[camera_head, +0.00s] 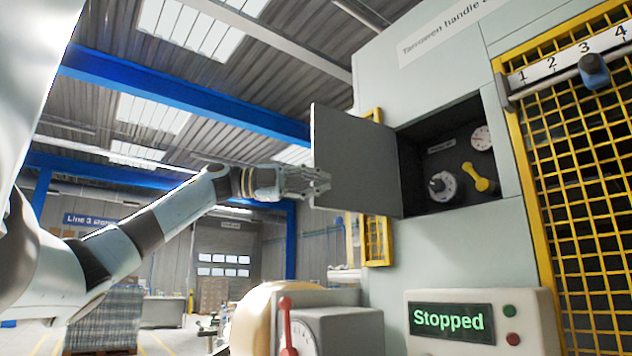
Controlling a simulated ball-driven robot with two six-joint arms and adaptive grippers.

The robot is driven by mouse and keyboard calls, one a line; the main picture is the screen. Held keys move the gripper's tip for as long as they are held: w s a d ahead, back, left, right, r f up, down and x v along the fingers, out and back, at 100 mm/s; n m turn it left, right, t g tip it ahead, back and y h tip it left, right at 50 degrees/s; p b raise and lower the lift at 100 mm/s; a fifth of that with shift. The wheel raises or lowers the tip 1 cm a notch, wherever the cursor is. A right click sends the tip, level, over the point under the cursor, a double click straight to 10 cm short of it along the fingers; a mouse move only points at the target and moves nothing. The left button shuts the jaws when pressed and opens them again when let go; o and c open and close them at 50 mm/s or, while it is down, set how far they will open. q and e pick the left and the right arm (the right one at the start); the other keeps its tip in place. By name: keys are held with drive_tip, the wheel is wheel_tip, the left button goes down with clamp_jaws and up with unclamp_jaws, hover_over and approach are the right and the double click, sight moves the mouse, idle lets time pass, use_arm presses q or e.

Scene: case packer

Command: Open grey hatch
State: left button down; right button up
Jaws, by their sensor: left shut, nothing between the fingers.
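The grey hatch door (355,160) stands swung open to the left of its opening in the machine's pale panel. The recess behind it (412,165) is exposed and holds a yellow handle (480,178), a round knob (443,186) and a small gauge (481,138). My left gripper (322,183) is shut at the outer left edge of the door. I cannot tell whether its fingertips touch the door. My right gripper is not in view.
A display box (482,322) reading "Stopped", with green and red buttons, sits below the recess. A yellow mesh guard (580,190) with a numbered scale and blue slider (594,71) is at right. A red lever (287,322) stands at lower centre.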

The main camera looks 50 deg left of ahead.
use_arm(q)
drive_tip(key=a+b+v, duration=0.1)
drive_tip(key=b+v, duration=0.2)
drive_tip(key=v, duration=0.6)
drive_tip(key=shift+w+a, duration=0.2)
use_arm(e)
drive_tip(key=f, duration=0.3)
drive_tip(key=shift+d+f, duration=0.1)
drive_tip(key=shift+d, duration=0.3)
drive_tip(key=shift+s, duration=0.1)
